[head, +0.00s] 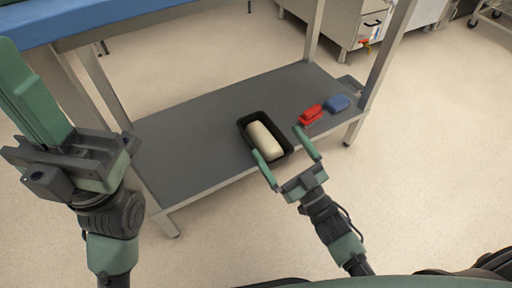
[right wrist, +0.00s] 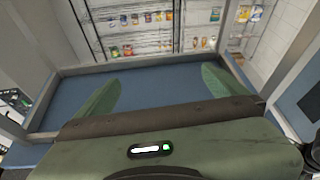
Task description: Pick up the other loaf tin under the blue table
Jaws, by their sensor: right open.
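One black loaf tin (head: 283,152) with a pale loaf of dough (head: 264,140) in it sits on the grey lower shelf (head: 190,135) under the blue table (head: 100,18), near the shelf's front edge. My right gripper (head: 281,144) is open in the head view, its fingers spread at the tin's front right. One fingertip overlaps the tin's near side in the picture; contact cannot be told. In the right wrist view the spread fingers (right wrist: 160,92) have nothing between them, and no tin shows. My left gripper (head: 35,100) is at the far left; its jaw opening cannot be made out.
A red object (head: 311,114) and a blue object (head: 338,103) lie on the shelf right of the tin. Table legs (head: 390,55) stand at the shelf corners. A steel cabinet (head: 345,20) is at the back. Floor on the right is clear.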

